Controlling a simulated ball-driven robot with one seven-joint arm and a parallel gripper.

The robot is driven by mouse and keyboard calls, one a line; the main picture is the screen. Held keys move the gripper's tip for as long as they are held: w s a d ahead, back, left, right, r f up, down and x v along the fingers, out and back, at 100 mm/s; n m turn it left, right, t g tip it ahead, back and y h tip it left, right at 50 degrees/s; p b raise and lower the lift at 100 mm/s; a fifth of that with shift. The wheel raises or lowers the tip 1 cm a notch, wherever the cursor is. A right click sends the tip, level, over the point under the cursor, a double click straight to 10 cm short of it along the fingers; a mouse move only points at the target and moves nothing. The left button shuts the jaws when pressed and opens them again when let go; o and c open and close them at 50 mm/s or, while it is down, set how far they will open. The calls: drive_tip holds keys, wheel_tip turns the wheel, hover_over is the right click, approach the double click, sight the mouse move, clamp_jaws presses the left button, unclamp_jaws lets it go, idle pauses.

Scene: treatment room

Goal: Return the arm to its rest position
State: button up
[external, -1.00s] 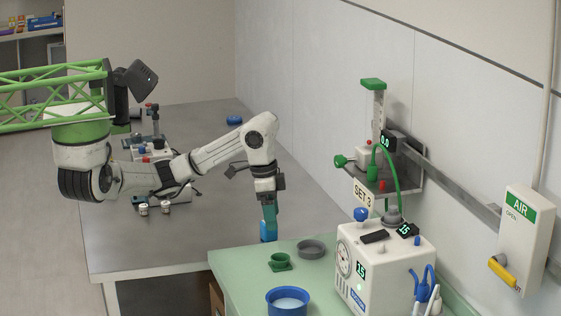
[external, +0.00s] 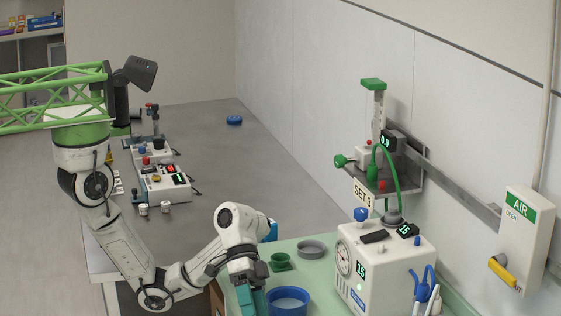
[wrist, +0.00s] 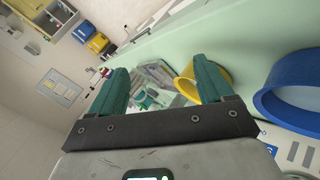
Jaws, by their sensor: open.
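My arm (external: 121,246) hangs down from its shoulder below the green truss, then bends at the elbow low in the external view and reaches right. My gripper (external: 252,300) points down at the left side of the light green bench, just left of the blue dish (external: 288,308). The bottom edge of the picture cuts off the fingertips. In the wrist view, the two dark green fingers of my gripper (wrist: 162,82) stand wide apart with nothing held between them.
The green bench (external: 318,262) also carries a small green cup (external: 280,262), a grey dish (external: 312,247) and a white console (external: 385,268). A blue item (external: 271,231) is partly hidden behind my arm. The grey table (external: 225,165) has much free room.

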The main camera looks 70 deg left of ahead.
drive_tip(key=s+d+f+n+h+b, duration=0.1)
drive_tip(key=s+d+f+n, duration=0.3)
drive_tip(key=s+f, duration=0.65)
drive_tip(key=a+f+n+y+p, duration=0.1)
drive_tip(key=a+f+y, duration=0.3)
drive_tip(key=a, duration=0.6)
drive_tip(key=s+a+f+n+t+y+p, duration=0.1)
drive_tip(key=a+f+y, duration=0.4)
drive_tip(key=a, duration=0.5)
wheel_tip(320, 180, down, 3)
drive_tip(key=shift+s+r+y+p, duration=0.1)
drive_tip(key=shift+s+y+p, duration=0.2)
drive_tip(key=shift+p, duration=0.45)
